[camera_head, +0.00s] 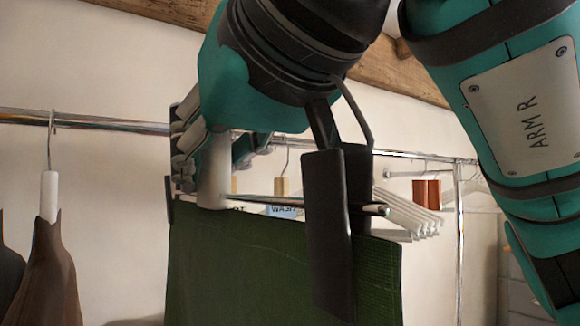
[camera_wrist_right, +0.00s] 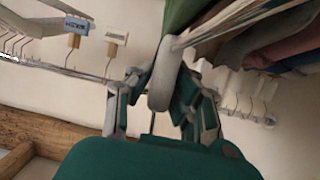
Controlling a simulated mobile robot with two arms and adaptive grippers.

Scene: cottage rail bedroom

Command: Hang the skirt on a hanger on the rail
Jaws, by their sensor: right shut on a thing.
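The green skirt (camera_head: 270,265) hangs from a thin metal bar of a clip hanger (camera_head: 215,175) in the head view. A dark clip (camera_head: 325,230) grips its top edge on the right. My right gripper (camera_head: 190,150) is shut on the hanger's pale middle piece, which also shows between the fingers in the right wrist view (camera_wrist_right: 164,75). Part of the green skirt (camera_wrist_right: 178,14) shows at the top there. The metal rail (camera_head: 90,122) runs behind the gripper. The hanger's hook is hidden, so I cannot tell whether it touches the rail. My left gripper is not in view.
A brown garment on a hanger (camera_head: 48,260) hangs at the left of the rail. Several white hangers (camera_head: 405,215) and a reddish-brown block (camera_head: 427,193) are behind to the right. Labelled tags (camera_wrist_right: 75,27) hang nearby. A wooden beam (camera_head: 170,12) crosses above. Rail between brown garment and gripper looks clear.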

